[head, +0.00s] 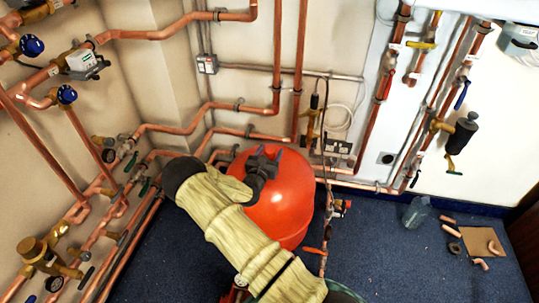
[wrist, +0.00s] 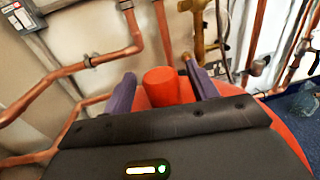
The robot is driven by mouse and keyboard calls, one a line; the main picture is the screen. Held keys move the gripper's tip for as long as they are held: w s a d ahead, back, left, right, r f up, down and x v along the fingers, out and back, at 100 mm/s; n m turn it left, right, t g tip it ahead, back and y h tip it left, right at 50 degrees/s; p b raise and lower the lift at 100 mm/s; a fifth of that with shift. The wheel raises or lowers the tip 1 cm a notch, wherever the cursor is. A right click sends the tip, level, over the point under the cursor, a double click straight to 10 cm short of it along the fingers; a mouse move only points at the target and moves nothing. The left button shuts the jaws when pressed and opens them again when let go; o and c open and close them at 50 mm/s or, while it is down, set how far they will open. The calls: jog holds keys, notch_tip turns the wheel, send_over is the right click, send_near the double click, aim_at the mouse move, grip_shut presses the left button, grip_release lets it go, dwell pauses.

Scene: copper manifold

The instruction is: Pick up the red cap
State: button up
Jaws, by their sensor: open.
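The red cap (wrist: 162,86) is a short orange-red cylinder with a flat top, seen in the wrist view above the red tank. My gripper (wrist: 160,70) is open, with one purple finger on each side of the cap. A narrow gap seems to show on the left; I cannot tell whether the right finger touches. In the head view my gripper (head: 270,153) is over the top of the rounded red tank (head: 290,208). The cap's lower part is hidden behind my gripper body in the wrist view.
Copper pipes (head: 277,60) run along the walls behind and left of the tank. A brass valve with a thin upright pipe (head: 313,125) stands close behind it. A clear container (head: 416,212) and a cardboard piece with fittings (head: 482,241) lie on the blue floor at right.

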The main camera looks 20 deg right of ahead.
aim_at(270, 151)
jog(key=shift+d, duration=0.15)
jog(key=shift+c, duration=0.5)
jog(key=shift+s+d, duration=0.1)
jog(key=c, duration=0.4)
jog(key=shift+a, duration=0.3)
jog(key=c, duration=0.5)
notch_tip(270, 151, up, 10)
jog(key=p, duration=0.2)
jog(key=shift+d+p, duration=0.1)
jog(key=shift+p, duration=0.25)
jog(key=shift+r, duration=0.1)
